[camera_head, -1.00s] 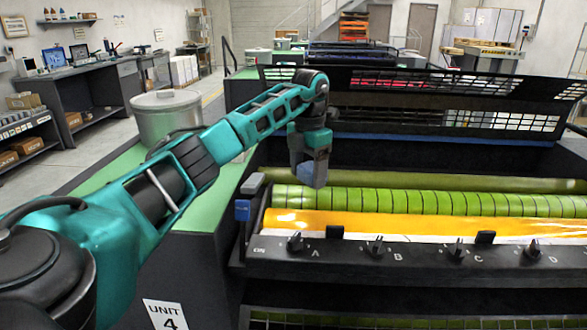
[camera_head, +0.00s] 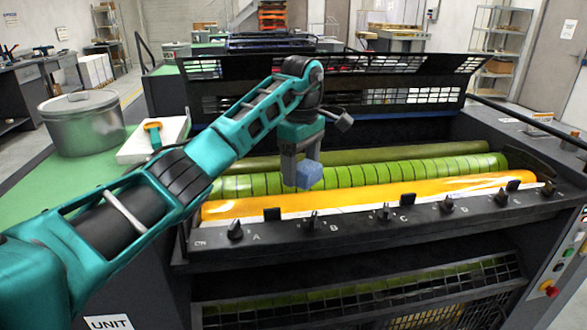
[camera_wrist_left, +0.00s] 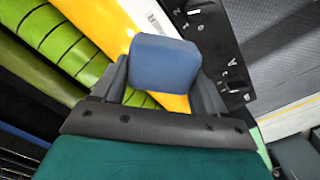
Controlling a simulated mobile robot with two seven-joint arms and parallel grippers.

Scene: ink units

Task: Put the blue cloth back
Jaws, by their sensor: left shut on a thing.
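My left gripper (camera_head: 299,172) is shut on the blue cloth (camera_head: 309,175), a small folded blue block. It holds the cloth above the rollers of the ink unit, over the green-yellow banded roller (camera_head: 345,176) near the orange roller (camera_head: 370,192). In the left wrist view the cloth (camera_wrist_left: 165,68) sits between the two fingers, with the orange and green rollers beyond it. My right gripper is not in view.
A white tray (camera_head: 140,148) with an orange-handled tool (camera_head: 153,132) and a round metal tin (camera_head: 84,122) stand on the green top (camera_head: 60,190) at left. Black knobs (camera_head: 310,222) line the unit's front rail. A black mesh guard (camera_head: 420,80) stands raised behind the rollers.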

